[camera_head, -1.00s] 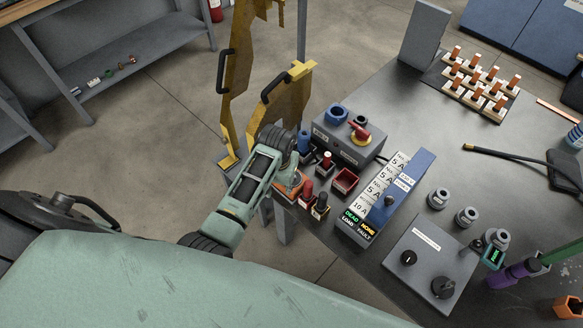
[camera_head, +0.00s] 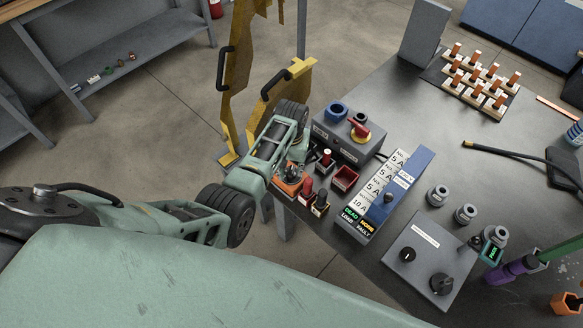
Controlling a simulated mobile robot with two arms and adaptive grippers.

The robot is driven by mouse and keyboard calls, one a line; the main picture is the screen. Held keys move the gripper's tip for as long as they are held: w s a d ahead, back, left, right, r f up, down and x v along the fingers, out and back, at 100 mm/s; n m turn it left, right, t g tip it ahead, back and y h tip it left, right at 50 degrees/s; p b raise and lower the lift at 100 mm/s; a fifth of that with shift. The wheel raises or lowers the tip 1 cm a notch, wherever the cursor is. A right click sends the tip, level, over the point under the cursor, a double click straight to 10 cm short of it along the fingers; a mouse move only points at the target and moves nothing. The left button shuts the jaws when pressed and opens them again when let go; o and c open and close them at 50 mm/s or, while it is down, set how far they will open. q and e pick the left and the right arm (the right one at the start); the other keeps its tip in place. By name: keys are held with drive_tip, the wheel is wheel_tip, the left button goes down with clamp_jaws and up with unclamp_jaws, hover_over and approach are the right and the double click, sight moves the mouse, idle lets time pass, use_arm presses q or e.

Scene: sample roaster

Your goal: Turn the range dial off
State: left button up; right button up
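A grey box with a white label (camera_head: 425,243) lies on the dark table at the lower right. It has a small black knob (camera_head: 407,255) with a white mark and a larger black knob (camera_head: 442,284). The lettering is too small to read, so I cannot tell which knob is the range dial. A small teal device with a lit green display (camera_head: 493,253) is just right of the box. My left gripper (camera_head: 294,171) is at the table's left edge, by an orange block (camera_head: 290,188), well left of the box. Its fingers are mostly hidden by my arm. My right gripper is not in view.
Grey cylinders (camera_head: 466,214) stand behind the labelled box. The table's middle is mostly clear.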

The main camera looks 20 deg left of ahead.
use_arm(q)
drive_tip(key=shift+f, duration=0.25)
clamp_jaws()
